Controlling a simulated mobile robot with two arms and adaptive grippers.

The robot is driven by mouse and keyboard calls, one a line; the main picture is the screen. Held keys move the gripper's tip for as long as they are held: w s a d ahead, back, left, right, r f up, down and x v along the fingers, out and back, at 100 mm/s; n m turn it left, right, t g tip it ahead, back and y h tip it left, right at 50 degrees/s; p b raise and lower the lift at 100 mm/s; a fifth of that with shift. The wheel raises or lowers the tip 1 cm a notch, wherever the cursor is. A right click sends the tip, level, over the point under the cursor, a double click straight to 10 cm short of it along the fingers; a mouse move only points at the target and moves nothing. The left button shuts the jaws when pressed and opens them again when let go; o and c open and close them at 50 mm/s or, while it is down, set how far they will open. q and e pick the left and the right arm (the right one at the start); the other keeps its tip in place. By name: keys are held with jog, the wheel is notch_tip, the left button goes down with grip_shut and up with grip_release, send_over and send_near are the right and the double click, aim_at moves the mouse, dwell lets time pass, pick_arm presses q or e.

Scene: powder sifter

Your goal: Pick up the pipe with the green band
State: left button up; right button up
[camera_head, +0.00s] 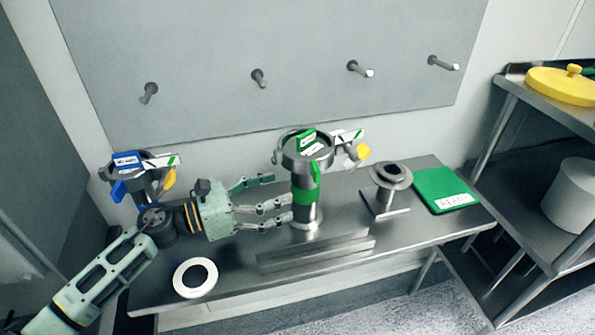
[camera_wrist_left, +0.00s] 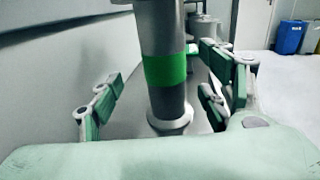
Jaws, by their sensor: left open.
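The pipe with the green band (camera_head: 306,211) stands upright on the metal table, its flared top carrying green and white tags. My left gripper (camera_head: 286,204) comes in from the left, its open fingers reaching the pipe at about the height of the green band. In the left wrist view the pipe's green band (camera_wrist_left: 165,70) stands upright ahead, between the open fingers of my left gripper (camera_wrist_left: 160,98). A gap shows on each side of the pipe there. My right gripper is not in view.
The metal table (camera_head: 235,268) also holds a blue-tagged pipe (camera_head: 127,163) at the left, a white ring (camera_head: 195,278), metal bars (camera_head: 315,253), a flanged stand (camera_head: 388,178) and a green pad (camera_head: 444,189). Wall pegs (camera_head: 360,69) are behind. A shelf (camera_head: 520,92) stands right.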

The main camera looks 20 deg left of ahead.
aim_at(293, 186)
pick_arm(q)
jog(key=d, duration=0.1)
jog(key=w+d+p, duration=0.1)
jog(key=w+d+r+p, duration=0.1)
jog(key=d, duration=0.1)
jog(key=shift+w, duration=0.25)
jog(key=shift+p+x, duration=0.8)
jog(key=shift+x, duration=0.35)
jog(key=shift+w+d+f, duration=0.25)
jog(key=shift+w+f, duration=0.1)
jog(key=shift+a, duration=0.1)
jog(key=c, duration=0.9)
grip_shut()
jog(key=shift+w+r, duration=0.1)
jog(key=shift+r, duration=0.1)
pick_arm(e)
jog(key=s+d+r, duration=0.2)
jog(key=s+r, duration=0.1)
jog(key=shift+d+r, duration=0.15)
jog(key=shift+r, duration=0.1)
